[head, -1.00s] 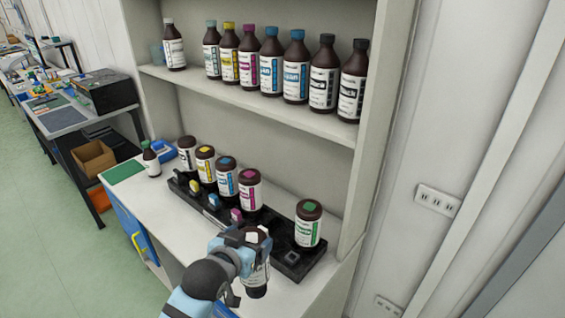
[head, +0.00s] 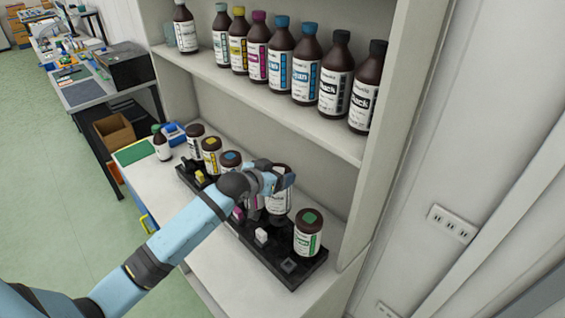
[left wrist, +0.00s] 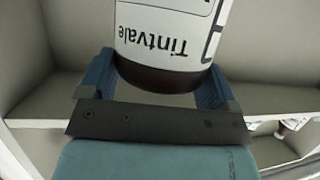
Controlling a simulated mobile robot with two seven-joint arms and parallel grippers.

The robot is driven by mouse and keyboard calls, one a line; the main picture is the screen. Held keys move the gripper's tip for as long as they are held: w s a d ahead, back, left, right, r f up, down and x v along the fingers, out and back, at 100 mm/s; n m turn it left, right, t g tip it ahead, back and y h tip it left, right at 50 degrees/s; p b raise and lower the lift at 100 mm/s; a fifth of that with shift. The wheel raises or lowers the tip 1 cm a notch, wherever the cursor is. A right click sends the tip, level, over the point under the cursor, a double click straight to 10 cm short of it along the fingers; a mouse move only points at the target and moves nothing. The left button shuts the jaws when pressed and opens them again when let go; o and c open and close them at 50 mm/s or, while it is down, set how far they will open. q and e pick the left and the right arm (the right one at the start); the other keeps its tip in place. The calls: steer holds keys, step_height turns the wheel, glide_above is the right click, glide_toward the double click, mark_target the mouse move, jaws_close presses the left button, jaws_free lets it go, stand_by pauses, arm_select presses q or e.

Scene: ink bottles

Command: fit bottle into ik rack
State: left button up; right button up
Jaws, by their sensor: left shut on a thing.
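My left gripper (head: 282,180) is shut on a dark brown bottle (head: 279,204) with a white label, over the black rack (head: 294,282) between the magenta-marked bottle and the green-marked bottle (head: 308,235). I cannot tell whether its lower end touches the rack. In the left wrist view the held bottle (left wrist: 165,40) sits between the fingers, its label reading "Tintvale" upside down. The rack also holds bottles marked black (head: 196,143), yellow (head: 212,156) and cyan (head: 231,162). The magenta-marked one is mostly hidden by my arm. My right gripper is out of view.
A shelf (head: 240,95) with several capped bottles hangs above the rack, and an upright side panel (head: 385,150) stands at the right. A small bottle (head: 161,145) and a green mat (head: 135,152) lie left of the rack. Bare counter (head: 215,270) lies in front.

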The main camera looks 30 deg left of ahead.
arm_select(q)
steer(key=shift+w+a+f, duration=0.2)
steer(key=shift+w+f, duration=0.1)
steer(key=shift+w, duration=0.3)
steer(key=shift+f+b, duration=0.25)
steer(key=shift+b, duration=0.15)
step_height(320, 180, down, 4)
steer(key=b, duration=0.4)
steer(key=shift+s+f, duration=0.1)
steer(key=shift+s, duration=0.05)
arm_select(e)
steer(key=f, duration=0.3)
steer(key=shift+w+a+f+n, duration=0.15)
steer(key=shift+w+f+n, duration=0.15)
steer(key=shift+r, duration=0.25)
arm_select(q)
steer(key=shift+p, duration=0.4)
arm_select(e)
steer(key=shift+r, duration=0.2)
